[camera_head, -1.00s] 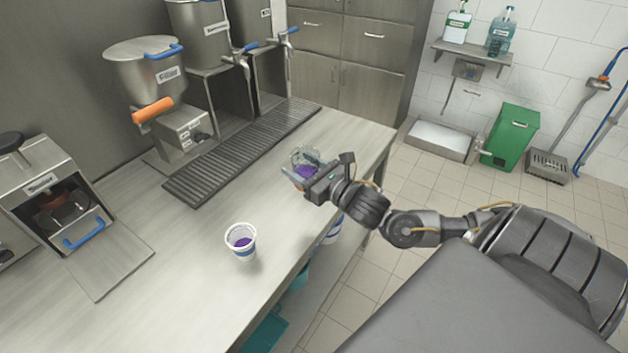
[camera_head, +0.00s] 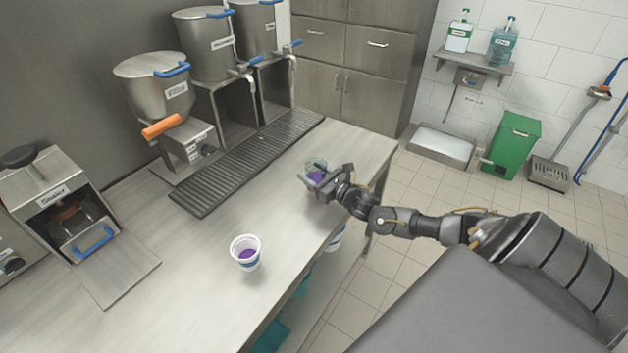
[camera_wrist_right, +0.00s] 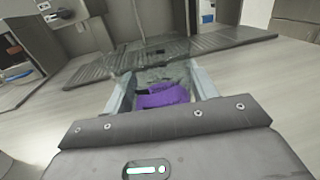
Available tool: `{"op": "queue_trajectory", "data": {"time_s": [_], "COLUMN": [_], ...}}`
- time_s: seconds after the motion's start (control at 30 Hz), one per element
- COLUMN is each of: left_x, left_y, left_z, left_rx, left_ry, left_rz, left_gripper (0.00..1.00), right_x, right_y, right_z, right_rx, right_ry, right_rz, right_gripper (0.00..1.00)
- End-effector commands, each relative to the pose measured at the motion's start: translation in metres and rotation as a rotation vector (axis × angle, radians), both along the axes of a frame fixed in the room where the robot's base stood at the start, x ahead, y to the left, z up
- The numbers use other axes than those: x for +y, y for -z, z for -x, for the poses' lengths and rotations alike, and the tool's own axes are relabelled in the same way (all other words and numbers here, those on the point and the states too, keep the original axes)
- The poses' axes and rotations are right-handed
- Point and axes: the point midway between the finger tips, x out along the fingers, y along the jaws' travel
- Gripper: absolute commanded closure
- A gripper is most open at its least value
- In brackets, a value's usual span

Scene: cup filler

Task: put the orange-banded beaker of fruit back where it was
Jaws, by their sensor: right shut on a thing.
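The beaker (camera_head: 317,166) is clear with purple fruit inside, and stands in the jaws of my right gripper (camera_head: 318,181) over the right part of the counter. In the right wrist view the beaker (camera_wrist_right: 160,77) sits between the two fingers of my right gripper (camera_wrist_right: 160,92), with the purple fruit showing low in it. The gripper is shut on it. An orange band cannot be made out clearly now. Whether its base touches the counter is hidden. My left gripper is not in view.
A white cup (camera_head: 245,252) with purple contents stands on the counter (camera_head: 200,290) near its front edge. The drip grate (camera_head: 245,165) runs behind the beaker, below the filler (camera_head: 160,85) and two steel dispensers. A sealer (camera_head: 60,205) stands at the left. Counter between cup and grate is clear.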

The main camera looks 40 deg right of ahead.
Motion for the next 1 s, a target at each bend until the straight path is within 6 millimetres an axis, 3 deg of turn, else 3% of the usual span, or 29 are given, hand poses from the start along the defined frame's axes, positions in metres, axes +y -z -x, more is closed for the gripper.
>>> {"op": "queue_trajectory", "data": {"time_s": [0.3,0.7,0.73,0.9,1.0], "left_x": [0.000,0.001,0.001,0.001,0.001], "left_y": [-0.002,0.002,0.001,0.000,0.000], "left_z": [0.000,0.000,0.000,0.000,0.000], "left_rx": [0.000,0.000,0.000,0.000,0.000], "left_ry": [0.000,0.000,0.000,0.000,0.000], "left_rz": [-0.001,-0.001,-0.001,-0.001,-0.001], "left_gripper": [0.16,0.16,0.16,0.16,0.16], "right_x": [-0.003,-0.002,-0.002,-0.002,-0.002], "right_y": [0.032,0.038,0.038,0.037,0.037], "right_z": [-0.003,-0.002,-0.002,-0.002,-0.002], "right_rx": [0.000,-0.001,0.000,0.000,0.000], "right_ry": [0.002,0.000,-0.001,-0.001,0.000], "right_rz": [0.000,0.000,0.000,0.000,0.000], "right_gripper": [0.71,0.71,0.41,0.21,0.21]}}
